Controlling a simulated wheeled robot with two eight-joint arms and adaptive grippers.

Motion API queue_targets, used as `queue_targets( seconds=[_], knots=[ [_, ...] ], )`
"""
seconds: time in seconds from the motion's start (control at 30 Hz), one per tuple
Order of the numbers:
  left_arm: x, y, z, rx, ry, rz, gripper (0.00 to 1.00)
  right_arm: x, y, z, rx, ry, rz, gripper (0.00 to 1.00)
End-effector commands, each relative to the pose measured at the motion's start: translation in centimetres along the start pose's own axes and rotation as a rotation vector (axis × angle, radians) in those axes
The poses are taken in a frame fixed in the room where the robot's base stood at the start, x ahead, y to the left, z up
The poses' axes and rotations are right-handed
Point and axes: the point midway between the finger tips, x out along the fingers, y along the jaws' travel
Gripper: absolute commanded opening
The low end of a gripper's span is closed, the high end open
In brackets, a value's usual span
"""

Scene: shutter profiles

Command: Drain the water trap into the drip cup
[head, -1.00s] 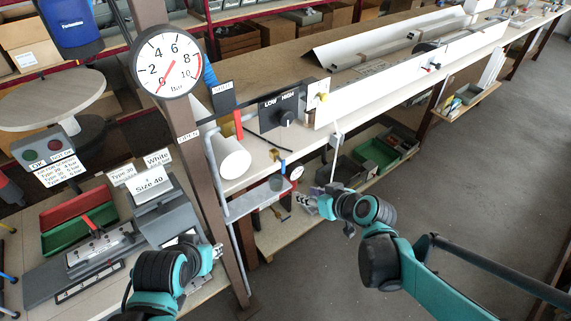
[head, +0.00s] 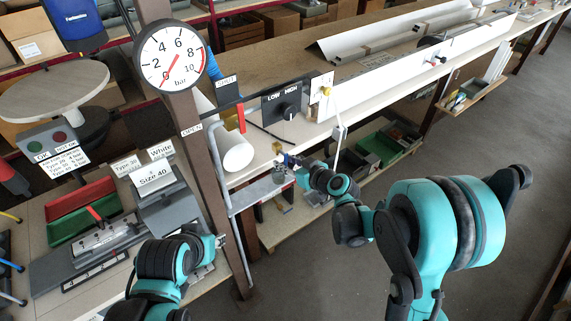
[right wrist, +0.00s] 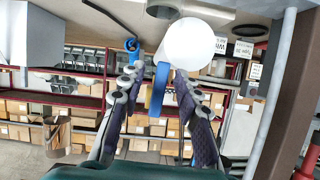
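The water trap is largely hidden behind my right gripper (head: 291,163), which is beside the brass fitting (head: 277,149) and just above the cup.
A large pressure gauge (head: 170,57) is on the brown post (head: 188,125), its needle toward 0. A white tube end (head: 238,157) sticks out above the shelf, and also shows in the right wrist view (right wrist: 190,44). Grey pipes run down beside the post. The floor right is clear.

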Motion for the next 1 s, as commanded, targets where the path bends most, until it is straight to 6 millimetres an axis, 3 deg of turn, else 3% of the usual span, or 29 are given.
queue_targets(
  seconds=[0.3, 0.33, 0.43, 0.47, 1.0],
  knots=[
    [0.06, 0.00, 0.03, 0.000, 0.000, 0.000, 0.33, 0.49, -0.01, -0.03, 0.000, 0.000, 0.000, 0.33],
    [0.06, 0.00, 0.03, 0.000, 0.000, 0.000, 0.33, 0.48, -0.01, -0.03, 0.000, 0.000, 0.000, 0.30],
    [0.06, 0.00, 0.04, 0.000, 0.000, 0.000, 0.33, 0.48, -0.01, -0.02, 0.000, -0.001, 0.000, 0.04],
    [0.06, 0.00, 0.04, 0.000, 0.000, 0.000, 0.33, 0.47, -0.01, -0.02, 0.000, -0.001, 0.000, 0.00],
    [0.47, 0.00, 0.34, 0.000, 0.000, 0.000, 0.33, 0.48, -0.20, 0.08, 0.081, -0.001, -0.033, 0.00]
  ],
)
